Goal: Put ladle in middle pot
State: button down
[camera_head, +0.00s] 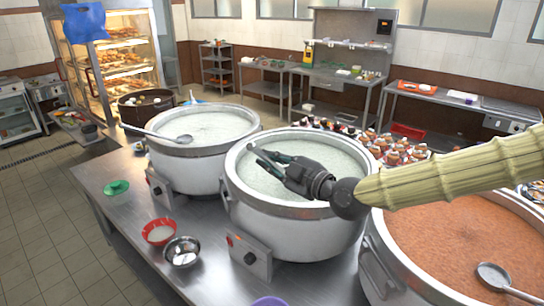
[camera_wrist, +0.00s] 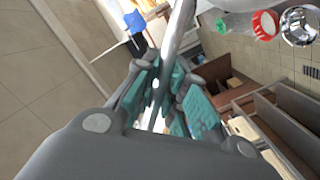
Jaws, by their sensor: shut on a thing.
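My gripper (camera_head: 254,152) hangs over the middle pot (camera_head: 302,235), which holds pale congee. Its fingers point to the left. In the wrist view, a grey metal bar (camera_wrist: 178,35), apparently a ladle handle, runs between the teal finger pads (camera_wrist: 157,88); my gripper is shut on it. Its far end leaves the frame, and I cannot make it out in the head view. Another ladle (camera_head: 160,134) lies over the left pot (camera_head: 187,175), its handle crossing the left rim. A further ladle (camera_head: 495,276) lies at the right pot (camera_head: 388,268), which holds orange-brown food.
The steel counter (camera_head: 190,212) carries a red bowl (camera_head: 159,232), a metal bowl (camera_head: 182,251) and a green item (camera_head: 116,187) in front of the left pot. Several small jars (camera_head: 396,150) stand behind the middle pot. My arm crosses above the right pot.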

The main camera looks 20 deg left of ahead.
jog(key=shift+f+b, duration=1.95)
jog(key=shift+f, duration=0.5)
jog(key=shift+s+b, duration=0.1)
jog(key=shift+b, duration=0.2)
jog(key=shift+f+b, duration=0.2)
jog(key=shift+b, duration=0.1)
jog(key=c, duration=1.4)
grip_release()
jog(key=v, duration=1.2)
jog(key=shift+f, duration=0.1)
